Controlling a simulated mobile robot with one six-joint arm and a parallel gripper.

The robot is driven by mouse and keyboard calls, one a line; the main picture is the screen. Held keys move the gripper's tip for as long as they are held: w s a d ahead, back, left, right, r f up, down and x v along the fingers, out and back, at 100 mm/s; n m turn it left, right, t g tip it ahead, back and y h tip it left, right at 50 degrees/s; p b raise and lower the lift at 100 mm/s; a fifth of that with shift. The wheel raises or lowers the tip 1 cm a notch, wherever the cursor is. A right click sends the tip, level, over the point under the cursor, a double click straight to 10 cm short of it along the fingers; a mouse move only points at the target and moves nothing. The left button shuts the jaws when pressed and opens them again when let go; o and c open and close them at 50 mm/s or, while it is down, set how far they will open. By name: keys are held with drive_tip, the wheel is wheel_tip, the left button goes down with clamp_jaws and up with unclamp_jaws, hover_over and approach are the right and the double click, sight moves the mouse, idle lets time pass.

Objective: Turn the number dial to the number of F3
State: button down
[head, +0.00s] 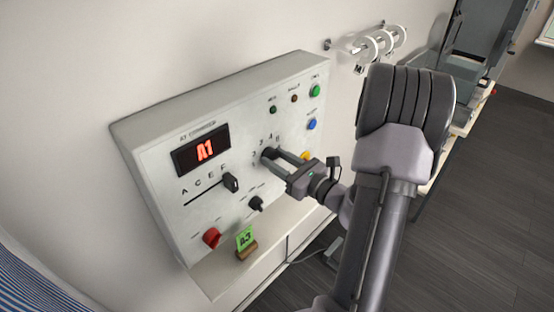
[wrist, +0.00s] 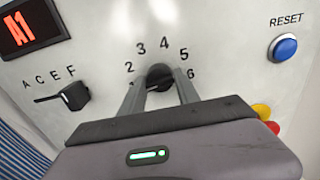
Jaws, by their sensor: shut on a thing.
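The number dial (wrist: 160,74) is a black knob on the sloped grey panel, with 2, 3, 4, 5 and 6 readable around it. My gripper (wrist: 160,84) is shut on this dial, one finger on each side. In the head view my gripper (head: 274,155) reaches the dial from the right, and its fingers hide much of it. The dial's pointer is hard to make out. The red display (head: 203,150) reads A1. The black letter slider (wrist: 75,96) sits at the right end of its slot, below F. A green card (head: 245,238) stands on the ledge; its writing is unclear.
A blue RESET button (wrist: 284,47) and a green button (head: 315,90) lie right of the dial. A yellow button (head: 305,156) is close to my gripper. A small black knob (head: 255,203) and a red knob (head: 211,237) sit lower. A rail with white rings (head: 370,45) is behind.

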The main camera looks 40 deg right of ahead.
drive_tip(key=shift+r+m+p, duration=0.1)
drive_tip(key=shift+m+p, duration=0.2)
drive_tip(key=shift+p, duration=0.1)
drive_tip(key=shift+m+p, duration=0.9)
drive_tip(key=shift+m, duration=0.2)
drive_tip(key=m+p, duration=0.4)
drive_tip(key=m, duration=0.1)
drive_tip(key=shift+r+m, duration=0.1)
drive_tip(key=shift+m, duration=0.2)
drive_tip(key=m+p, duration=0.3)
drive_tip(key=m, duration=0.1)
drive_tip(key=shift+p, duration=0.4)
drive_tip(key=shift+m+p, duration=0.95)
drive_tip(key=shift+m, duration=0.65)
drive_tip(key=shift+f, duration=0.2)
drive_tip(key=c, duration=0.9)
unclamp_jaws()
